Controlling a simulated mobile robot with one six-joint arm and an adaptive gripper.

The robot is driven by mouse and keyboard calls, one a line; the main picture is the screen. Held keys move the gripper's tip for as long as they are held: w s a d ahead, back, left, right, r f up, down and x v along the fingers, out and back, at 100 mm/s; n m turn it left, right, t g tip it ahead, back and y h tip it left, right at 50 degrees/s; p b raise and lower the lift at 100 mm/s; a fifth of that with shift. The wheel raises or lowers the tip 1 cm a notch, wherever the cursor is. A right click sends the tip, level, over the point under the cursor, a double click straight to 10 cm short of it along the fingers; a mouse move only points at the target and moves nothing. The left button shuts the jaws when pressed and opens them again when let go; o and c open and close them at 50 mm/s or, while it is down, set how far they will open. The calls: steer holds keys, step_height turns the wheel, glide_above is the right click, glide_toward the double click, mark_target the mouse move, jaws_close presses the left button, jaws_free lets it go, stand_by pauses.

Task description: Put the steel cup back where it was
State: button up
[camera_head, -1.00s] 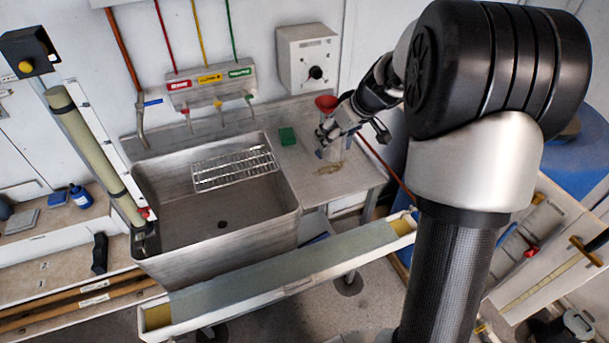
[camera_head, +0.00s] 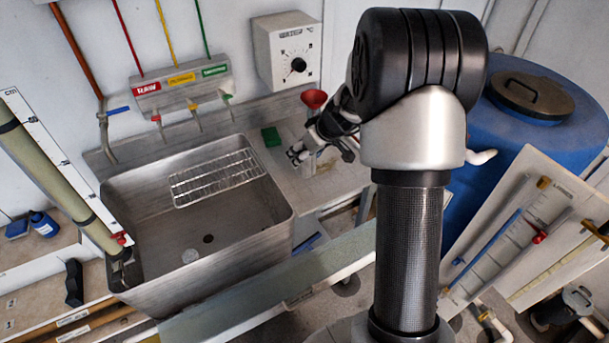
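My gripper (camera_head: 299,156) is over the steel counter (camera_head: 340,186) to the right of the sink. It is small, and my arm partly covers it, so whether its fingers are open or shut is unclear. I cannot make out the steel cup for certain. A pale upright shape (camera_head: 326,157) stands behind and beside the gripper, partly hidden.
The steel sink (camera_head: 150,190) has a wire rack (camera_head: 217,178) across its back. A green block (camera_head: 271,137) and a red funnel (camera_head: 314,98) are near the gripper. Taps (camera_head: 195,120) hang behind the sink. A blue barrel (camera_head: 480,130) and a tilted panel (camera_head: 520,235) stand right.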

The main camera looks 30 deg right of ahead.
mark_target(304, 169)
steer(key=shift+f+b, duration=1.2)
steer(key=shift+f, duration=2.25)
steer(key=shift+f+b, duration=0.2)
steer(key=shift+b, duration=0.1)
steer(key=o, duration=1.3)
steer(key=shift+o, duration=0.2)
